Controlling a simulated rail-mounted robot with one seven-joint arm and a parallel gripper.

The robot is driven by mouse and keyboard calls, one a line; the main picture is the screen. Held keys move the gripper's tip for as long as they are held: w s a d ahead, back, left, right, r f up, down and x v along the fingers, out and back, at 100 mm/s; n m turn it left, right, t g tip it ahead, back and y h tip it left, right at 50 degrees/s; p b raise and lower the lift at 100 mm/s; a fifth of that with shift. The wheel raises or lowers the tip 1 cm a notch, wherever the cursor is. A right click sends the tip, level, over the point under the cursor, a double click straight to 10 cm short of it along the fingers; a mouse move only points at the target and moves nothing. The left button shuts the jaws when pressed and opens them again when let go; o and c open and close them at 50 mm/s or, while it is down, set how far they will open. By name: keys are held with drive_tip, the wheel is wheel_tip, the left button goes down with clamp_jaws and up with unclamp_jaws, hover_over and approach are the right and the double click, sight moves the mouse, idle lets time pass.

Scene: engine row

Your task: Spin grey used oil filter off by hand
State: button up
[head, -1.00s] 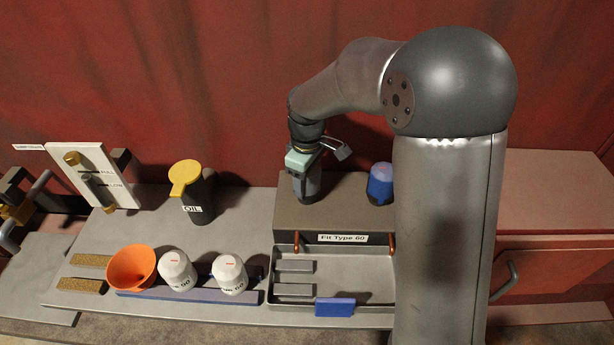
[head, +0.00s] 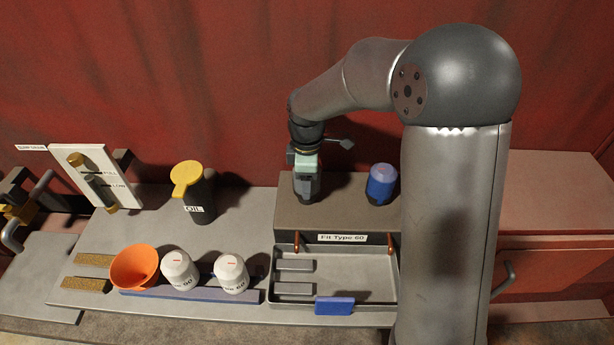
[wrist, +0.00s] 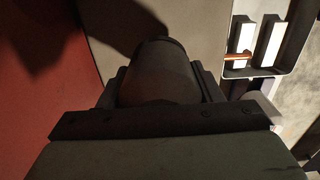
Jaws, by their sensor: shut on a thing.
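The grey used oil filter (wrist: 158,72) stands between the fingers of my gripper (wrist: 160,92) in the wrist view, dark and in shadow. In the head view my gripper (head: 306,188) points down onto the top of the dark engine block (head: 340,218), at its left part. The fingers are shut on the filter; in the head view they hide most of it. Whether its base touches the block is hard to tell. The block's front carries a label reading "Fit Type 60".
A blue capped part (head: 382,184) stands right of my gripper on the block. A drip tray (head: 345,290) with a blue tab lies in front. Left are two white filters (head: 179,270), (head: 231,274), an orange funnel (head: 134,266) and an oil jug (head: 197,200).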

drive_tip(key=shift+r, duration=0.15)
drive_tip(key=shift+r+p, duration=1.75)
drive_tip(key=shift+r, duration=0.5)
drive_tip(key=shift+f, duration=0.1)
